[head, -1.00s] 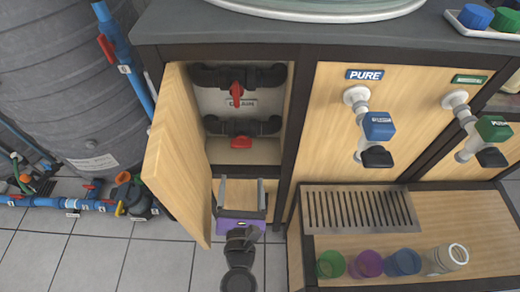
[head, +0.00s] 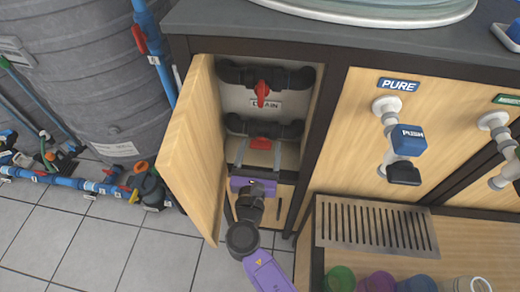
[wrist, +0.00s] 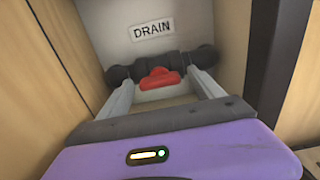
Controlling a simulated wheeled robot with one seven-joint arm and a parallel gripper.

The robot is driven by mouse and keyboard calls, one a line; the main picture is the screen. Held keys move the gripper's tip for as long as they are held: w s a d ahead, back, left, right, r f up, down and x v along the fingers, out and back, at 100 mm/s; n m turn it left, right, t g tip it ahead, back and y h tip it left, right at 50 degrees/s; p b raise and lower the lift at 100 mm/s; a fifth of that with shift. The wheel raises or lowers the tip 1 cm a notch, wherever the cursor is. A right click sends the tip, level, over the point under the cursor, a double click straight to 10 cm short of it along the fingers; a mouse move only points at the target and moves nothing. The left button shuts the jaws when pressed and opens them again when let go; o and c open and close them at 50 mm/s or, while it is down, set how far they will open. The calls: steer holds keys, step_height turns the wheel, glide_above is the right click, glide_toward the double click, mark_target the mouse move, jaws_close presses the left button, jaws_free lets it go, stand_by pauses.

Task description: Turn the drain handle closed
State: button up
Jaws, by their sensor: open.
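Two black pipes with red valve handles run across the open cabinet. The upper red handle (head: 262,93) hangs across its pipe, with the DRAIN label (head: 266,104) just below and behind. The lower red handle (head: 261,144) lies along its pipe; in the wrist view this handle (wrist: 161,78) sits below the DRAIN label (wrist: 153,30). My gripper (head: 260,148) is open and reaches into the cabinet. In the wrist view its two grey fingers (wrist: 163,85) stand either side of the lower red handle. I cannot tell whether they touch it.
The cabinet door (head: 192,150) stands open left of my arm. A dark frame post (head: 318,140) bounds the right side. A PURE tap (head: 403,140) and a drip grate (head: 375,225) are further right. A large grey tank (head: 85,70) stands at the left.

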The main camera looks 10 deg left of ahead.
steer(key=c, duration=1.4)
steer(key=shift+m, duration=0.4)
steer(key=m+b, duration=0.2)
steer(key=m, duration=0.1)
steer(key=shift+f+m, duration=0.15)
steer(key=shift+m, duration=0.15)
steer(key=m+b, duration=0.3)
steer(key=m, duration=0.1)
steer(key=m+b, duration=0.3)
steer(key=m, duration=0.2)
steer(key=shift+f+m+b, duration=0.1)
steer(key=shift+m+b, duration=0.2)
steer(key=shift+m, duration=0.1)
steer(key=shift+m+b, duration=1.2)
steer(key=shift+m, duration=0.7)
